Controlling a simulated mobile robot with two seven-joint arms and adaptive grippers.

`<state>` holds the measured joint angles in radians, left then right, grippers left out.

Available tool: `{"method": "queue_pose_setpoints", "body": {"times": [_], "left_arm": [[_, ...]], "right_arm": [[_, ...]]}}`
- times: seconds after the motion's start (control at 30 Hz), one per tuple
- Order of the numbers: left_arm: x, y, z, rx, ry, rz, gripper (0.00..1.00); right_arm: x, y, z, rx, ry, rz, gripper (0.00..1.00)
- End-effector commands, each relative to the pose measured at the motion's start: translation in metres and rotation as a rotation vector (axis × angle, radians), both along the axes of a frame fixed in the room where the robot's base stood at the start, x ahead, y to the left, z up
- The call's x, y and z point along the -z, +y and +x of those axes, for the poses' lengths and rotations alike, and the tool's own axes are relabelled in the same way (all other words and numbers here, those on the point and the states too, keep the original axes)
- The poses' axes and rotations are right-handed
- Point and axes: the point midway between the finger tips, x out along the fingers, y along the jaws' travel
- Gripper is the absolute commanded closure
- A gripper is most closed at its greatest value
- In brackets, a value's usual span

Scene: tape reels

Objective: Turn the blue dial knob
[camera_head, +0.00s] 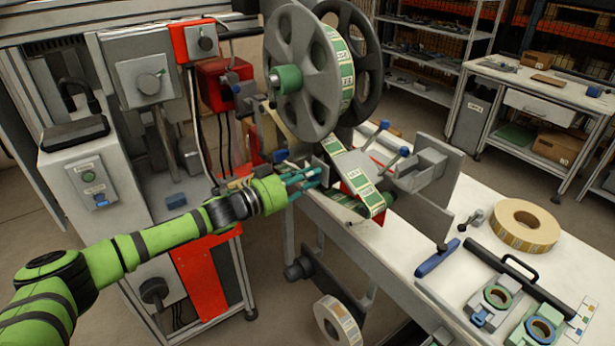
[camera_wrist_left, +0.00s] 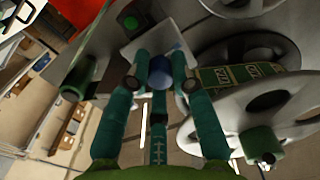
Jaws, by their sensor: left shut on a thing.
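The blue dial knob (camera_wrist_left: 160,70) shows in the left wrist view, in front of a pale plate (camera_wrist_left: 160,48). The teal fingers of my left gripper (camera_wrist_left: 160,84) close around the knob from both sides. In the head view my left gripper (camera_head: 310,175) reaches the machine below the large reel, its fingertips against the front of the small plate. There the fingers largely hide the knob, so its turn angle cannot be read. My right gripper is in neither view.
A large grey reel (camera_head: 300,75) with green-labelled tape stands just above my gripper. Blue-tipped levers (camera_head: 383,125) stick up to the right. A white bench (camera_head: 440,275) holds a tape roll (camera_head: 525,225) and tools. A grey cabinet (camera_head: 70,180) stands left.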

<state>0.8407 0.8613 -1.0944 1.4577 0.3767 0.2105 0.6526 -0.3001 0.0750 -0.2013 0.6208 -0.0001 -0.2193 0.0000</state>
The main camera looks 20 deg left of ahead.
Motion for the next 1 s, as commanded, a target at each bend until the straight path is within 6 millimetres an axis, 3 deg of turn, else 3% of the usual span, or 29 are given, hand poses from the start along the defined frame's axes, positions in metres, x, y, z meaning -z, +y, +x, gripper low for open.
{"method": "queue_pose_setpoints", "body": {"times": [1.0], "left_arm": [[-0.0038,-0.0016,0.0000,0.000,-0.527,0.661,1.00]], "right_arm": [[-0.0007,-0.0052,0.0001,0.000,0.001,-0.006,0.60]]}}
